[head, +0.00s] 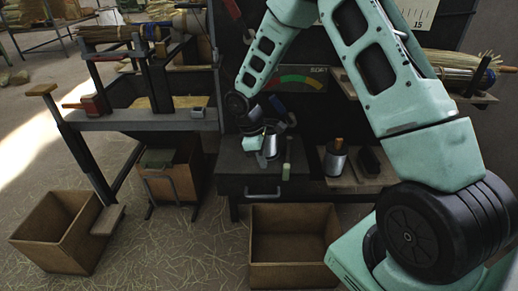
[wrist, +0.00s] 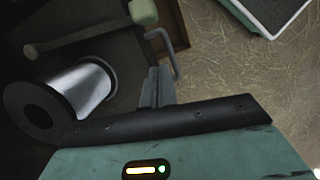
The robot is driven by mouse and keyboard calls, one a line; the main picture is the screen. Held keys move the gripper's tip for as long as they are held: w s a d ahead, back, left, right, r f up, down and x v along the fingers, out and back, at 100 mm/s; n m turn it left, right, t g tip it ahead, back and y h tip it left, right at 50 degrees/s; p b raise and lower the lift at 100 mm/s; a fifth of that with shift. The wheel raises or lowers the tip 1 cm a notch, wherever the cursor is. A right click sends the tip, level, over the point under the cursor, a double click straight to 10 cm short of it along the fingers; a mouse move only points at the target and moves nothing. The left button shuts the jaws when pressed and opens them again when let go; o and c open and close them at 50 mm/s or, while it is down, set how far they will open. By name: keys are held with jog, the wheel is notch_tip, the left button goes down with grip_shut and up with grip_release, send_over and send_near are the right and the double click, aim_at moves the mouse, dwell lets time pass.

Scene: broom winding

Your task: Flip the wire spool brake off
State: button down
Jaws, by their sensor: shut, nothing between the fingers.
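The wire spool, a silver drum with a dark flange, shows at left in the wrist view (wrist: 88,88) and on the dark bench in the head view (head: 271,147). Beside it is a dark bar with a pale green knob (wrist: 143,12), likely the brake lever; a pale grip also shows in the head view (head: 286,172). My gripper (wrist: 158,75) is shut and empty, its fingers right of the spool and below the knob in the wrist view, apart from both in the picture. In the head view the fingertips are too small to make out.
A drawer with a metal handle (head: 262,191) is under the spool. A silver can (head: 336,162) and a dark block (head: 370,160) sit on a board at right. Wooden crates (head: 290,207) stand on the straw-strewn floor. A gauge (head: 302,80) is behind.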

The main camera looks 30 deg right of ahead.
jog(key=shift+s+d+f, duration=0.4)
jog(key=shift+s+d, duration=0.4)
jog(key=shift+s+d+f, duration=0.4)
jog(key=shift+s+d, duration=0.35)
jog(key=shift+d, duration=0.05)
jog(key=s+d+n+t+p, duration=0.1)
jog(key=s+d+n, duration=0.4)
jog(key=s+d, duration=0.1)
jog(key=shift+d+h, duration=0.3)
jog(key=shift+d, duration=0.6)
jog(key=w+a+r+p, duration=0.2)
jog(key=a+r+p, duration=0.2)
jog(key=r, duration=0.5)
jog(key=a, duration=0.2)
jog(key=shift+w+a+r, duration=0.2)
jog(key=shift+a+r, duration=0.2)
